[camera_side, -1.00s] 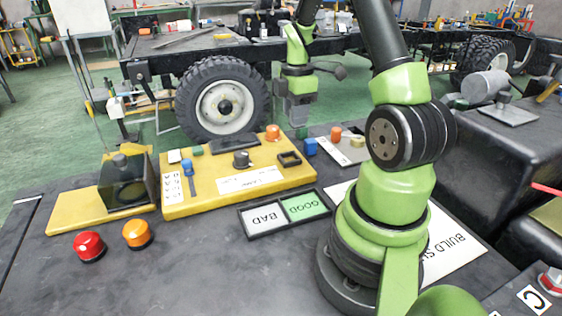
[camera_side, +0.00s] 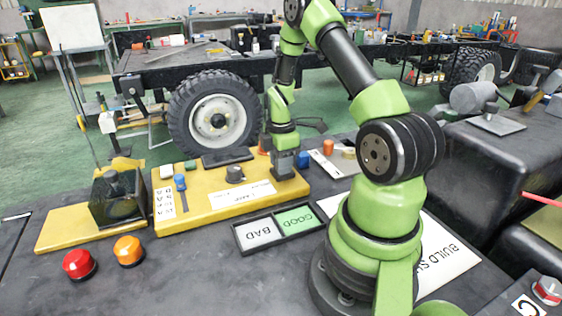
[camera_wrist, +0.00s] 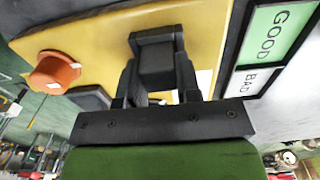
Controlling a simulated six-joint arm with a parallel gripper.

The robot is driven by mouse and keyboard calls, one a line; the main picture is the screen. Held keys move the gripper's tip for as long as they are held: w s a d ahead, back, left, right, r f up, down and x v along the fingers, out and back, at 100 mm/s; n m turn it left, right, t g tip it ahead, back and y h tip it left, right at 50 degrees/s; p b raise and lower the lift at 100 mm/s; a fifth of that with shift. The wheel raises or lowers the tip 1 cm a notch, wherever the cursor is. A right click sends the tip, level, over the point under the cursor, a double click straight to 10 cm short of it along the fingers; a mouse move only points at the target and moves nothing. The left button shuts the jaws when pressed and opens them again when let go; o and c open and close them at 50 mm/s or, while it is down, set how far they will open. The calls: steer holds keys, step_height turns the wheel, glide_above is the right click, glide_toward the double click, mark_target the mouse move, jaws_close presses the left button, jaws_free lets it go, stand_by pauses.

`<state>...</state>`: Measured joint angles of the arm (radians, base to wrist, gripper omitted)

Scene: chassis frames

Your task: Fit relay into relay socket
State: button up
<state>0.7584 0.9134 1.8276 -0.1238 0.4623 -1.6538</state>
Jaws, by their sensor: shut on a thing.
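The relay is a dark grey block (camera_wrist: 155,63) between the two fingers of my gripper (camera_wrist: 157,80) in the wrist view. My gripper is shut on it. The relay socket, a black square frame (camera_wrist: 152,35), shows just past the relay, which overlaps it in the picture. I cannot tell whether the relay is in the socket or just above it. In the side view my gripper (camera_side: 285,165) points down at the right end of the yellow board (camera_side: 205,215), over the socket's place, and hides relay and socket there.
An orange knob (camera_wrist: 54,72) stands on the board near the socket. A blue block (camera_side: 303,159) is close right of my gripper. A black knob (camera_side: 235,173) is to its left. The GOOD/BAD tray (camera_side: 262,250) lies in front. Red (camera_side: 79,264) and orange (camera_side: 128,251) buttons are front left.

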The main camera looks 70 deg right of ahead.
steer(key=o, duration=0.9)
steer(key=shift+f, duration=0.1)
steer(key=shift+o, duration=0.2)
steer(key=w+a+r+m+t, duration=0.1)
steer(key=a+r, duration=0.2)
steer(key=r, duration=0.6)
steer(key=w+a+r+m+t, duration=0.15)
steer(key=a+r, duration=0.25)
steer(key=r, duration=0.6)
steer(key=s+a+r+m+t, duration=0.1)
steer(key=s+a+r+m, duration=0.1)
steer(key=a, duration=0.4)
steer(key=s+a+r+m+t+y, duration=0.1)
steer(key=s+a+r+m+t, duration=0.1)
steer(key=s+a+m, duration=0.3)
steer(key=s+a+r+m+t+y, duration=0.1)
steer(key=s+a+r+m, duration=0.2)
steer(key=a, duration=0.4)
steer(key=shift+s+r+t, duration=0.35)
steer(key=shift+s+r, duration=0.05)
steer(key=shift+s, duration=0.3)
